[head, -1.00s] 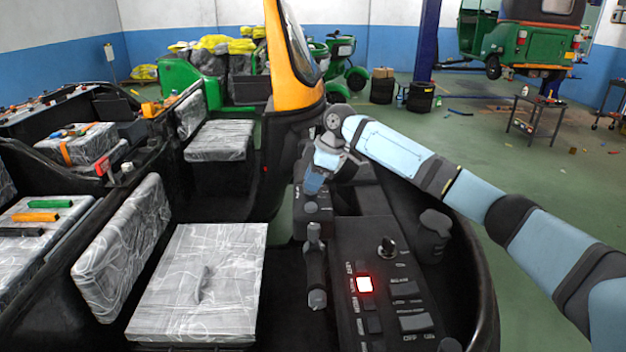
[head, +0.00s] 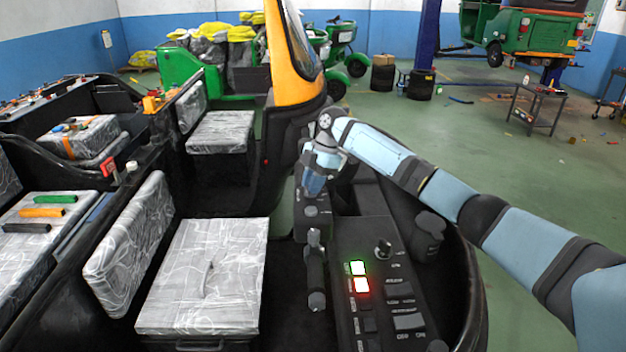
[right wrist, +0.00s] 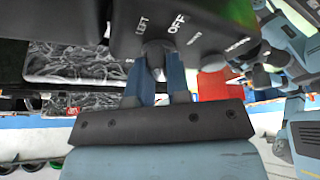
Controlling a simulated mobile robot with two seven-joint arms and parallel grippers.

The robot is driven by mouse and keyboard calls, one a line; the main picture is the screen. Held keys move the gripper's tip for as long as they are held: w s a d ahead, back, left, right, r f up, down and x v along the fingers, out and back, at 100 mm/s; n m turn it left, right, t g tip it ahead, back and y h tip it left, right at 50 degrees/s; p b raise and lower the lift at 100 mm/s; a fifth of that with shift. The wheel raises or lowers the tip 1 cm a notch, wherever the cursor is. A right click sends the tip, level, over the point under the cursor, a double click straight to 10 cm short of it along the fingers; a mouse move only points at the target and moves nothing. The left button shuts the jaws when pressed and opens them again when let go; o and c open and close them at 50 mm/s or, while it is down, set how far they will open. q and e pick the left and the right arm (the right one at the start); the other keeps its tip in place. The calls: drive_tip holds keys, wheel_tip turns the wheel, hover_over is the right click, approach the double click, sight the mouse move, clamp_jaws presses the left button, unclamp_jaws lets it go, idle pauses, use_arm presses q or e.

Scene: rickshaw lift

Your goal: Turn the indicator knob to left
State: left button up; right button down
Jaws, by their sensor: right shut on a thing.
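In the right wrist view the indicator knob (right wrist: 154,50) is a dark knob on the black control housing (right wrist: 205,22). The labels LEFT and OFF are printed on the housing beside it. My right gripper (right wrist: 158,72) has its two blue fingers on either side of the knob and is shut on it. In the head view my right gripper (head: 313,183) reaches down to the black housing at the front of the dashboard, and the gripped knob is hidden there. My left gripper is not in view.
A black dashboard panel (head: 345,230) holds switches, a key-like knob (head: 383,248), a lit green button (head: 357,268) and a lit red button (head: 362,285). A dark lever (head: 316,270) stands left of it. Plastic-wrapped seats (head: 205,275) lie to the left.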

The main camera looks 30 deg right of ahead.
drive_tip(key=shift+s+a+f, duration=0.15)
drive_tip(key=shift+f, duration=0.3)
drive_tip(key=c, duration=1.2)
unclamp_jaws()
drive_tip(key=shift+o, duration=0.6)
drive_tip(key=shift+s+r, duration=0.15)
drive_tip(key=shift+w, duration=0.35)
drive_tip(key=b+v, duration=0.2)
drive_tip(key=v, duration=1.1)
drive_tip(key=shift+w+r, duration=0.2)
drive_tip(key=shift+r, duration=0.15)
